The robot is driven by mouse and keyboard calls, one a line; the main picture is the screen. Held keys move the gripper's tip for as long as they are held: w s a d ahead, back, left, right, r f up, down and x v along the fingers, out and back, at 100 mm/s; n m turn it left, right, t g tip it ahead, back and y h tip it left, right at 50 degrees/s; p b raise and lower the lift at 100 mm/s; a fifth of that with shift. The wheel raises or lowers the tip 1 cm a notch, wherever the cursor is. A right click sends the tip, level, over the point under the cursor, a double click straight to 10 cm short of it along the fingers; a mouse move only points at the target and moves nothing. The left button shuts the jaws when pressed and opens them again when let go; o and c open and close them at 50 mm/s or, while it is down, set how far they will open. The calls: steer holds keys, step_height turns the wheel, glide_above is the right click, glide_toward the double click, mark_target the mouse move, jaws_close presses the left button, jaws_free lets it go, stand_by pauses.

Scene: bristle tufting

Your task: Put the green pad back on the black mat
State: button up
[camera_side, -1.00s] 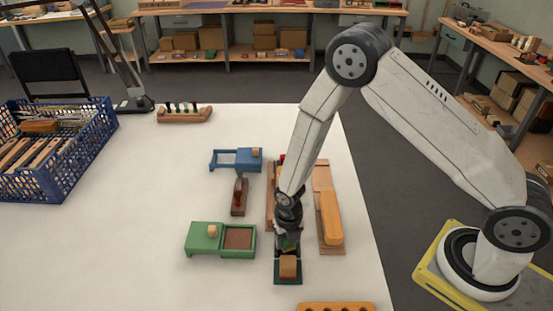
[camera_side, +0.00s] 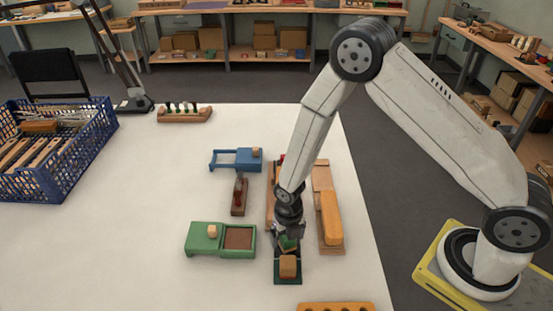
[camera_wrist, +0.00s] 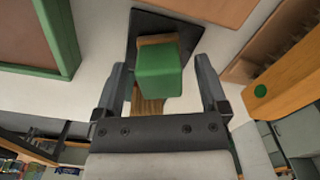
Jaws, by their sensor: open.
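The green pad (camera_wrist: 160,72) shows in the wrist view as a green block between my two fingers, with gaps on both sides. Green also shows below my gripper (camera_side: 288,248) in the side view. The dark mat (camera_wrist: 143,22) is behind the pad in the wrist view; in the side view its dark edge (camera_side: 288,281) shows around a wooden block (camera_side: 288,267). My gripper (camera_wrist: 165,85) is open. The pad's underside is hidden, so I cannot tell how it rests on the mat.
A green tray (camera_side: 205,240) with a brown inset is left of my gripper. A blue tray (camera_side: 228,160) and a wooden piece with a dark knob (camera_side: 239,197) stand farther back. A long orange-topped block (camera_side: 331,217) is close on the right.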

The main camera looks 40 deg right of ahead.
step_height(320, 180, up, 11)
stand_by(0.7)
steer(key=shift+s, duration=0.1)
stand_by(0.5)
steer(key=s+d+r+m+t, duration=0.1)
steer(key=s+d+r+m, duration=0.3)
steer(key=m, duration=1.1)
steer(key=s+d+r+m+t, duration=0.1)
steer(key=s+d+r+m, duration=0.2)
steer(key=m, duration=1.3)
step_height(320, 180, up, 3)
steer(key=shift+s+d+f+t, duration=0.15)
steer(key=shift+s+d+t, duration=0.2)
steer(key=shift+s, duration=0.6)
